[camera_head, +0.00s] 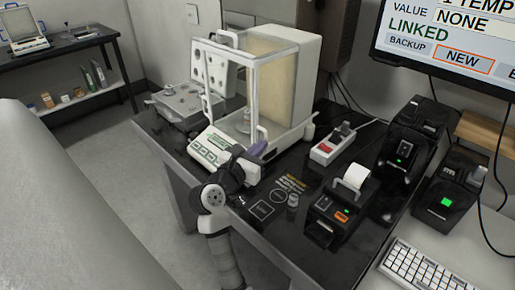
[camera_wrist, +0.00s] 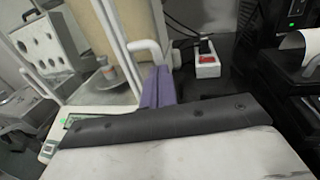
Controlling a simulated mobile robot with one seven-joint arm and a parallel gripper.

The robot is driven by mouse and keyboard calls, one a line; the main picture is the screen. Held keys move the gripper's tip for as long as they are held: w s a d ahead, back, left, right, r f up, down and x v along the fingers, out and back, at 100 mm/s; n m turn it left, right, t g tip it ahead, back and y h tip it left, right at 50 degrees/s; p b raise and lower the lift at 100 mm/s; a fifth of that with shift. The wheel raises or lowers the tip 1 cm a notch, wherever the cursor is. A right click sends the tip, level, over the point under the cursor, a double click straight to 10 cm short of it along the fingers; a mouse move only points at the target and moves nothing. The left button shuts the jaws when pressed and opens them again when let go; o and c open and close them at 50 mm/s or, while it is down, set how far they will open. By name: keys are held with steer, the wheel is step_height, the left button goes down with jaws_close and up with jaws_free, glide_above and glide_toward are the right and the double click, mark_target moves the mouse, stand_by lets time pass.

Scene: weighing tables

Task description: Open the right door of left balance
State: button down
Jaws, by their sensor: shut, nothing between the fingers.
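The balance (camera_head: 213,148) stands on the black table with a tall glass draft shield (camera_head: 252,80) and a keypad with a small green display at its front. The shield also shows in the wrist view (camera_wrist: 103,35). A white bar handle (camera_wrist: 148,46) sticks out on the shield's right side, where the right door is. My gripper (camera_head: 257,149) is at the front right corner of the balance. Its purple fingers (camera_wrist: 157,86) are shut and empty, right by the handle's lower end. I cannot tell whether they touch it. How far the right door is open is unclear.
A white device with a red switch (camera_head: 324,151), a small printer (camera_head: 338,210) and black devices (camera_head: 408,147) stand to the right. A metal apparatus (camera_head: 178,103) is on the left. A keyboard (camera_head: 418,268) lies at front right. The floor (camera_head: 110,165) is clear.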

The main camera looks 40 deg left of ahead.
mark_target(282, 103)
steer(key=w+d+p, duration=0.1)
steer(key=w+p, duration=0.2)
steer(key=w, duration=1.1)
steer(key=shift+w+p, duration=0.4)
steer(key=shift+s+d, duration=0.1)
steer(key=shift+s, duration=0.05)
